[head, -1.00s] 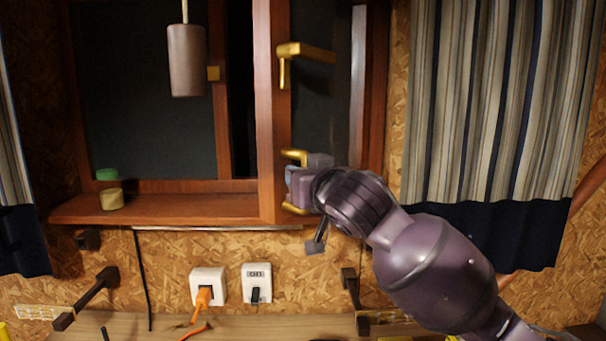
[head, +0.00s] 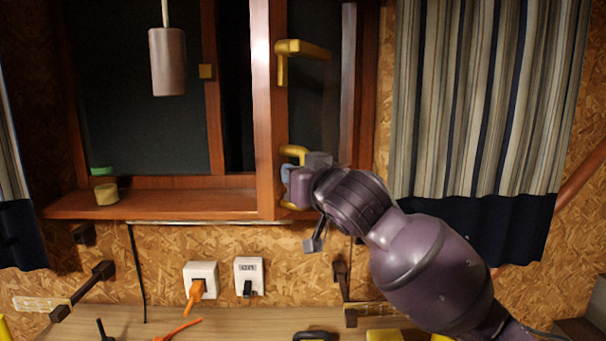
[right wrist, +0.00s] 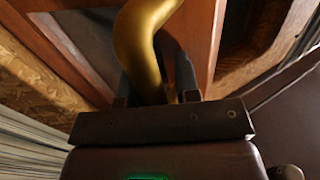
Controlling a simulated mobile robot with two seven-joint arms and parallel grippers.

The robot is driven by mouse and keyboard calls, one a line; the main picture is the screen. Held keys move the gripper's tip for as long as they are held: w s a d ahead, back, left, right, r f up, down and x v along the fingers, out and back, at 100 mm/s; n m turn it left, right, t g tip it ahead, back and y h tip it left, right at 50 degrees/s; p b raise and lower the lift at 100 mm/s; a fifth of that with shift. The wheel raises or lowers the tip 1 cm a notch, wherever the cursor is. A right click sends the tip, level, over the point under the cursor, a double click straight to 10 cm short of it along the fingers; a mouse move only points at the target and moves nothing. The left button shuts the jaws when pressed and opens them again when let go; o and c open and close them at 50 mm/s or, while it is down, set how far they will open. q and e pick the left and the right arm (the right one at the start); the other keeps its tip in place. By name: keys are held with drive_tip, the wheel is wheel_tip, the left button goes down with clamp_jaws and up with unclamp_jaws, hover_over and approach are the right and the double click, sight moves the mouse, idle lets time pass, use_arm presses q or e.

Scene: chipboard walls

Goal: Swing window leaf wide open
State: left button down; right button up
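The window leaf (head: 264,120) is a brown wooden frame with dark glass, standing ajar at the right half of the window, with a dark gap on its left. It carries an upper brass handle (head: 300,49) and a lower brass handle (head: 294,152). My right gripper (head: 290,186) is at the lower handle in the head view. In the right wrist view the curved brass handle (right wrist: 145,45) runs down between the two dark fingers of the gripper (right wrist: 155,95), which appear closed around it. Part of the grip is hidden by the gripper body. My left gripper is out of view.
A striped curtain (head: 480,100) hangs right of the window, behind my right arm. A grey cylinder (head: 167,62) hangs before the left pane. A small yellowish pot (head: 106,193) stands on the sill (head: 160,204). Sockets (head: 201,278) and a worktop (head: 240,325) lie below.

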drive_tip(key=shift+o, duration=0.2)
drive_tip(key=shift+s+a, duration=0.5)
drive_tip(key=shift+w+d, duration=0.1)
drive_tip(key=shift+d+r, duration=0.1)
drive_tip(key=shift+r, duration=0.1)
drive_tip(key=b+v, duration=0.1)
drive_tip(key=v, duration=0.9)
drive_tip(key=shift+s+d+b, duration=0.25)
drive_tip(key=shift+s+b, duration=0.05)
drive_tip(key=shift+b, duration=0.05)
